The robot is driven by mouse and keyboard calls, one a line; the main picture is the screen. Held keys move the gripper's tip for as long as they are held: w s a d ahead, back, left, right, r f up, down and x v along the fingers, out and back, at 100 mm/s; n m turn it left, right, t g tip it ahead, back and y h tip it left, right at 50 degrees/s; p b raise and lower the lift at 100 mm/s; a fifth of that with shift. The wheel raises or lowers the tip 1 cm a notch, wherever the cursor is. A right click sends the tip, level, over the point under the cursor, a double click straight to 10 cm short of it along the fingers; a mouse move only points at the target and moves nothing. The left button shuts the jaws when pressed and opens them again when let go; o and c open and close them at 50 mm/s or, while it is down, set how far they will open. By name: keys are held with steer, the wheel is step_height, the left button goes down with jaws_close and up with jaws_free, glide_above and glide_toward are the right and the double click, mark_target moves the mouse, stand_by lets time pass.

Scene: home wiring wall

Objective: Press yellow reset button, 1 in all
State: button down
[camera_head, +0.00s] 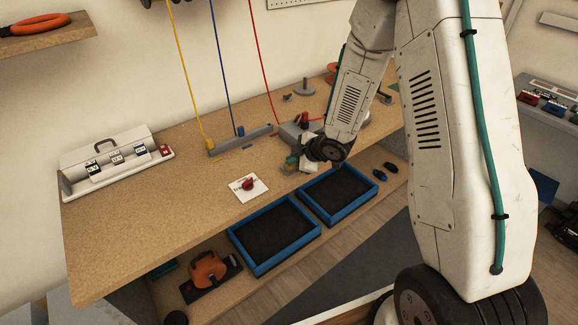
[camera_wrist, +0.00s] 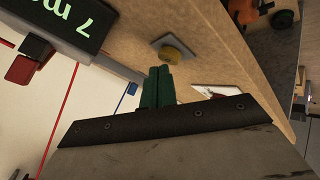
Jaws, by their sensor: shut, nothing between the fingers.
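The yellow reset button (camera_wrist: 178,51) is a round yellow cap on a small grey square plate on the wooden bench, in the wrist view. My gripper (camera_wrist: 160,69) has green fingers, closed together and empty. Their tips point at the button and appear just short of it, with a small gap in the picture. I cannot tell the exact depth of that gap. In the head view my gripper (camera_head: 292,160) is low over the bench near its front edge, and I cannot clearly make out the button there.
A dark box with a green-lit display (camera_wrist: 68,18) stands beside the button. A white card with a red part (camera_head: 249,187) lies to the left of my gripper. Blue-rimmed trays (camera_head: 274,234) are below the bench's front edge. Yellow, blue and red wires hang behind.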

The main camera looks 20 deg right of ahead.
mark_target(292, 167)
steer(key=shift+f, duration=0.45)
stand_by(0.8)
steer(key=shift+r, duration=0.85)
steer(key=shift+r, duration=0.1)
steer(key=shift+r, duration=2.45)
